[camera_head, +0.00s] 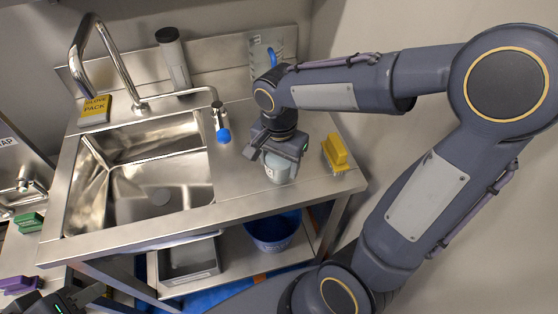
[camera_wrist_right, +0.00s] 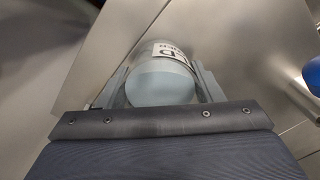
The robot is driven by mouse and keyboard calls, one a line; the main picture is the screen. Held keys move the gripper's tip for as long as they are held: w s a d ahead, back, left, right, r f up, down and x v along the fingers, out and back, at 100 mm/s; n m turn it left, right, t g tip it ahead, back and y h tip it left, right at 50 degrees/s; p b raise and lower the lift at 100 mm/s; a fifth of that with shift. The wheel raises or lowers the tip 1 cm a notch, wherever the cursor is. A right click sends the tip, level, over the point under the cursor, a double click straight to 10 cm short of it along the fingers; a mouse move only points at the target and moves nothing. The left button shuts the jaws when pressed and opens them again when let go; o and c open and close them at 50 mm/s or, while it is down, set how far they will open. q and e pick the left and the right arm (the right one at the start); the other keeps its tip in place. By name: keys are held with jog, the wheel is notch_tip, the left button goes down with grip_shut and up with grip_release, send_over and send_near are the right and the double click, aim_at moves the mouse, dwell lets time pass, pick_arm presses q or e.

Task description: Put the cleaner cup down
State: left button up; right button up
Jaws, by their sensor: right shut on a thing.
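The cleaner cup (camera_head: 279,168) is a pale grey-blue cup on or just above the steel counter, right of the sink. In the right wrist view the cup (camera_wrist_right: 160,82) shows a white label with dark letters and sits between the two fingers. My right gripper (camera_head: 280,158) is shut on it from above. Whether its base touches the counter, I cannot tell. My left gripper (camera_head: 70,300) shows only in part at the bottom left corner, and its fingers are not clear.
A yellow brush (camera_head: 336,153) stands just right of the cup. The steel sink basin (camera_head: 160,190) is to the left, with a tap (camera_head: 105,55) behind it. A blue-ended nozzle (camera_head: 223,134) is beside the basin. A blue bucket (camera_head: 272,232) stands on the lower shelf.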

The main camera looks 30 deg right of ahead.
jog(key=shift+f, duration=0.2)
jog(key=o, duration=1.2)
jog(key=shift+r, duration=0.1)
jog(key=shift+c, duration=0.2)
jog(key=shift+r, duration=0.2)
notch_tip(320, 180, up, 12)
jog(key=p, duration=0.1)
jog(key=shift+a, duration=0.1)
